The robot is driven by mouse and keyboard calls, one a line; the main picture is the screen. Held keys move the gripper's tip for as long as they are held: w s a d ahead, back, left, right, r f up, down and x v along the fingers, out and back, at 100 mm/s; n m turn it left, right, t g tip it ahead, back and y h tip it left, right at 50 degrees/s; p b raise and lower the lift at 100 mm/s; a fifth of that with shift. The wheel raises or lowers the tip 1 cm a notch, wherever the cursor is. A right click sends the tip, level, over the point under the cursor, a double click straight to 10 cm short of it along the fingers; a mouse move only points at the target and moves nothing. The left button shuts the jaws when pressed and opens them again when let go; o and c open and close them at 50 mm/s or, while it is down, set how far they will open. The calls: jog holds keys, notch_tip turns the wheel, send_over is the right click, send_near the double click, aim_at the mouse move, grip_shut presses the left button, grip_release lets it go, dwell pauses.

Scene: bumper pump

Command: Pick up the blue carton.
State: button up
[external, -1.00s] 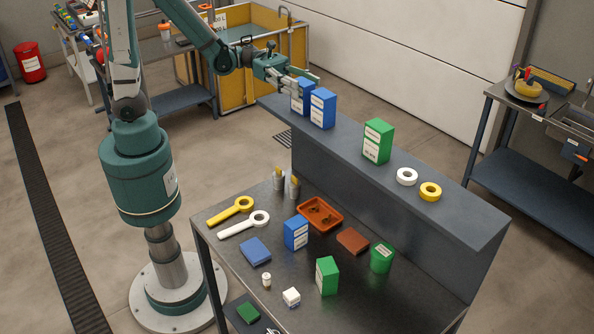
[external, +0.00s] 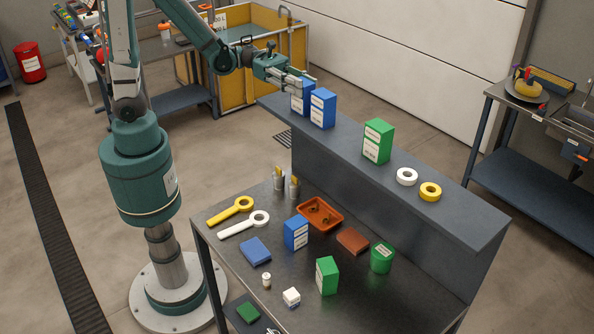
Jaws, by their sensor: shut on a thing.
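My gripper (external: 303,84) is at the far left end of the raised grey shelf, shut on a blue carton (external: 298,103) near its top. This carton has a white label and stands upright at the shelf's end; I cannot tell whether it touches the shelf. A second blue carton (external: 323,109) stands upright right beside it, to the right. A third blue carton (external: 296,233) stands on the lower dark bench top, well away from my gripper.
A green carton (external: 377,141), a white ring (external: 407,177) and a yellow ring (external: 430,191) stand along the shelf (external: 468,228). Space above the shelf is clear.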

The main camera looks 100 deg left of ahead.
jog(key=shift+r, duration=0.15)
jog(key=shift+r, duration=4.85)
jog(key=shift+r, duration=0.2)
